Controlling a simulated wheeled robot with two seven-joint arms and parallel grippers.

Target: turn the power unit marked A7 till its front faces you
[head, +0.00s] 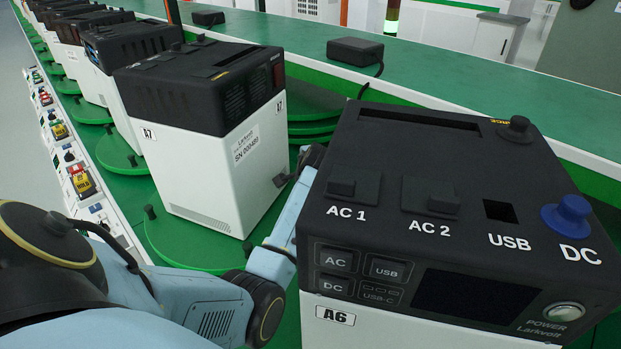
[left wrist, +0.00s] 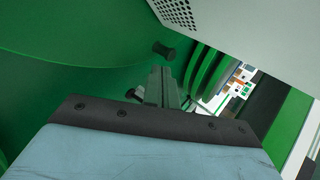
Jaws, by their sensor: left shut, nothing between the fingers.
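The power unit marked A7 (head: 205,160) is a white box with a black top. It stands on a green turntable (head: 165,240) with upright black pegs. A plain white face with a Larkvolt serial label is turned toward the right of the head view; no control panel shows on its visible sides. My left arm reaches between A7 and unit A6; its dark end (head: 313,157) is partly hidden by A6. In the left wrist view my left gripper (left wrist: 166,82) is shut and empty, near a black peg (left wrist: 163,49) and below a vented white housing (left wrist: 205,18). My right gripper is out of view.
Unit A6 (head: 440,230), panel toward me, stands close on the right. More units (head: 125,45) line up behind A7 at the left. A white rail with small controls (head: 80,180) runs along the left. A green ledge (head: 470,90) with a black box (head: 355,50) runs behind.

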